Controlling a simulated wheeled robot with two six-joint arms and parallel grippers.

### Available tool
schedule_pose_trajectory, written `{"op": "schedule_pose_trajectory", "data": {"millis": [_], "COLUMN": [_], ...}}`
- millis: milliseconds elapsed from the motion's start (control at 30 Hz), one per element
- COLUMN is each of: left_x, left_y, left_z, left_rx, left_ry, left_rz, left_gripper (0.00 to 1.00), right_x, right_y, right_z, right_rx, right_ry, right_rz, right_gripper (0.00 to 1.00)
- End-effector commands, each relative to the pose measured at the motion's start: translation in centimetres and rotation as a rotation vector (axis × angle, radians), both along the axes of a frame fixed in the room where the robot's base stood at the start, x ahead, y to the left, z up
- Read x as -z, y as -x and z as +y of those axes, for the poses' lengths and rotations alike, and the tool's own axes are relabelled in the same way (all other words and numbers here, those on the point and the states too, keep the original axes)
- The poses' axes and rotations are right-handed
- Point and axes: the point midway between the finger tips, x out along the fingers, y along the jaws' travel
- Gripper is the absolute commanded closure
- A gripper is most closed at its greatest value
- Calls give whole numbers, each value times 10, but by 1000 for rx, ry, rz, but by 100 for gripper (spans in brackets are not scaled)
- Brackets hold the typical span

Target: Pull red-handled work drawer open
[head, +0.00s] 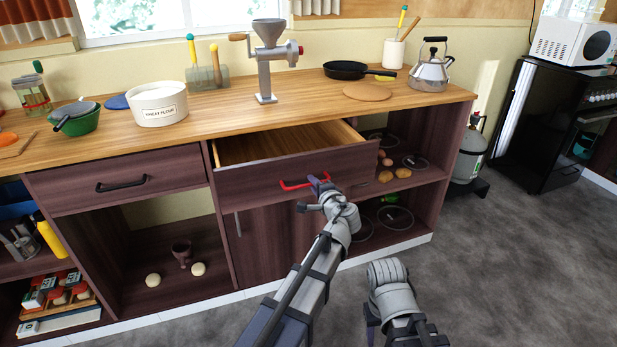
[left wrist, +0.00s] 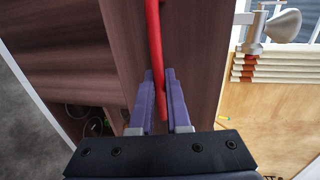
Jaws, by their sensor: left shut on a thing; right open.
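The work drawer (head: 240,181) with the red handle (head: 291,186) is pulled partly out of the dark wooden counter. Its pale inside (head: 270,146) shows and looks empty. My left gripper (head: 318,183) is shut on the right part of the red handle. In the left wrist view the red handle (left wrist: 154,45) runs between the two purple fingers of my left gripper (left wrist: 156,95). My right arm shows at the lower right of the head view, with its fingertips hard to make out (head: 371,318).
A closed drawer with a black handle (head: 122,184) is at the left. A grain mill (head: 268,60), flour tub (head: 158,104), pan (head: 346,70) and kettle (head: 431,73) stand on the worktop (head: 215,117). Open shelves lie at both sides. The grey floor (head: 500,260) at right is clear.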

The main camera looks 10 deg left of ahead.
Motion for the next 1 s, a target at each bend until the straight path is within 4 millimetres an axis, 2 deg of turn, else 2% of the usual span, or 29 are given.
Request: {"op": "schedule_pose_trajectory", "data": {"millis": [33,100,400,967,1000], "left_x": [0,0,0,0,0], "left_y": [12,23,51,57,57], "left_z": [-6,-14,-34,-38,-38], "left_rx": [2,3,2,-1,-1], "left_ry": [0,1,0,0,0], "left_rz": [0,0,0,1,1], "left_gripper": [100,100,100,100,82], "right_x": [0,0,0,0,0], "right_y": [0,0,0,0,0], "right_z": [0,0,0,0,0], "right_rx": [0,0,0,0,0], "right_ry": [0,0,0,0,0], "right_rz": [0,0,0,0,0], "right_gripper": [50,50,50,50,50]}}
